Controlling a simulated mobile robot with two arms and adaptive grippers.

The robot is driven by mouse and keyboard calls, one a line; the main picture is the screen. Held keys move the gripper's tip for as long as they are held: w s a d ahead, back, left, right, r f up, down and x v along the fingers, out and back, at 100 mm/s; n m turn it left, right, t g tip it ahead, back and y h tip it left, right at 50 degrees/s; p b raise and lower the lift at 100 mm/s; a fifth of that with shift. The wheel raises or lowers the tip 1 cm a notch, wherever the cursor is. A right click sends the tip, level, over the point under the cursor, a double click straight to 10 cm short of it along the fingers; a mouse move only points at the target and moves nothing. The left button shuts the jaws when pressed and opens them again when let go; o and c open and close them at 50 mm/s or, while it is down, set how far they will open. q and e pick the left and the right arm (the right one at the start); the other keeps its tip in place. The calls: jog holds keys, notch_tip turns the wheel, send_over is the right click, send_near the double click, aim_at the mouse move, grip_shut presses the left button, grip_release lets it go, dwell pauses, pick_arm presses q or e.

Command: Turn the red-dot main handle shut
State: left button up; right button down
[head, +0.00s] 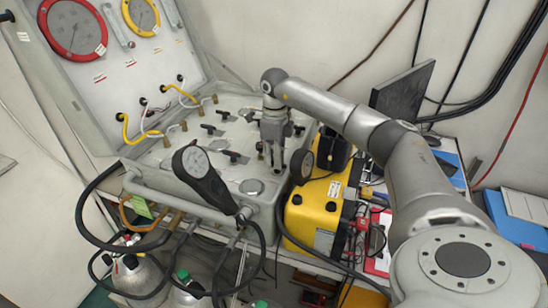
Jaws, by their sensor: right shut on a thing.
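The air panel (158,168) is a grey open case with several black handles on its top face, one of them a black T-handle (233,157) left of my right gripper. My right gripper (273,166) points down over the right part of this face and is shut on a handle, mostly hidden between its fingers. No red dot can be made out, so I cannot tell from a mark which handle is held or how far it is turned. My left gripper is not in view.
A black hand-held gauge (196,163) with a hose stands at the panel's front edge. A round dark gauge (301,166) and a yellow case (312,212) are close right of my gripper. The raised lid holds a red-rimmed gauge (73,27). Cylinders (140,275) stand below.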

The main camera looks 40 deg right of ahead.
jog(key=shift+w+d+r+m, duration=0.1)
jog(key=shift+w+r+m, duration=0.1)
jog(key=shift+m, duration=0.3)
jog(key=c, duration=1.8)
grip_release()
jog(key=shift+o, duration=0.2)
jog(key=shift+f, duration=0.1)
notch_tip(320, 180, up, 12)
jog(key=shift+d, duration=0.2)
